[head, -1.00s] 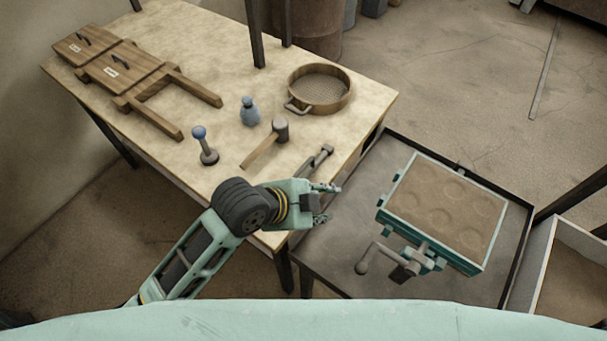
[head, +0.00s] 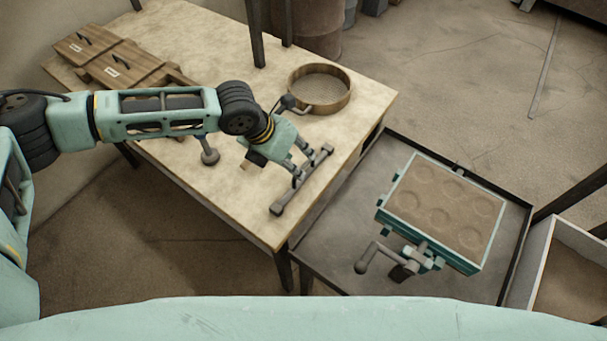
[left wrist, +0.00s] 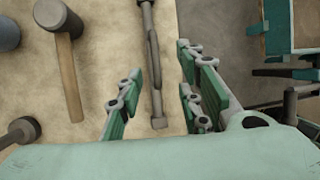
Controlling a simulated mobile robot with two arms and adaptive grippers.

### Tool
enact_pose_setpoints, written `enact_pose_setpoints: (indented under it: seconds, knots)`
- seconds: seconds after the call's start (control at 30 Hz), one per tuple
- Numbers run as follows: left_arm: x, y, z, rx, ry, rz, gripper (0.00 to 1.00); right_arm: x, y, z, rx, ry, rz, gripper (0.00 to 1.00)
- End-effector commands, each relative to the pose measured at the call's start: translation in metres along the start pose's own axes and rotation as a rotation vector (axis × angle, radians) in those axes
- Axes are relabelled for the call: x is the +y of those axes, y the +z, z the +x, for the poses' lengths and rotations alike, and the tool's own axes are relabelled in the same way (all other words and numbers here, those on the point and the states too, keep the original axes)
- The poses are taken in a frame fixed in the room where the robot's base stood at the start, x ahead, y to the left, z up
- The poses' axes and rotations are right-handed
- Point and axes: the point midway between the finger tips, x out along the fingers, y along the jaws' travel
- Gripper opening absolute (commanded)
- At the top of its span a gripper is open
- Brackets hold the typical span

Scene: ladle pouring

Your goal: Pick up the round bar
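The round bar (head: 302,182) is a grey metal rod with thicker ends, lying near the right front edge of the wooden table. In the left wrist view the bar (left wrist: 156,85) runs upright through the picture, with a thinner piece alongside it. My left gripper (head: 304,167) is over the bar, pointing down toward it. In the left wrist view its fingers (left wrist: 160,70) are spread, one on each side of the bar, with gaps showing. I cannot tell how high the fingertips are above the table. My right gripper is not in view.
A mallet (left wrist: 66,60) lies left of the bar. A round sieve (head: 320,90) stands behind it. A blue-knobbed tool (head: 209,150) is partly behind my arm. Right of the table, a green-framed sand mould (head: 445,205) stands on a dark metal cart (head: 330,250).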

Motion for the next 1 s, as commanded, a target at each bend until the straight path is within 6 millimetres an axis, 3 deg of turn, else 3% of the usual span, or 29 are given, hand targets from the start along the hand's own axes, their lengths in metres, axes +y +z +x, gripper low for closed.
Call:
enact_pose_setpoints:
  seconds: [0.6, 0.93, 1.0]
  knots:
    - [0.008, 0.000, 0.068, 0.003, 0.002, 0.005, 0.34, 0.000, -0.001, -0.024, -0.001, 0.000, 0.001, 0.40]
    - [0.009, 0.000, 0.075, 0.001, 0.001, 0.006, 0.34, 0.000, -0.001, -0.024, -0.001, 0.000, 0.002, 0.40]
    - [0.009, 0.000, 0.075, 0.001, 0.001, 0.005, 0.28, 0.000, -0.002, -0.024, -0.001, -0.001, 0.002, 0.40]
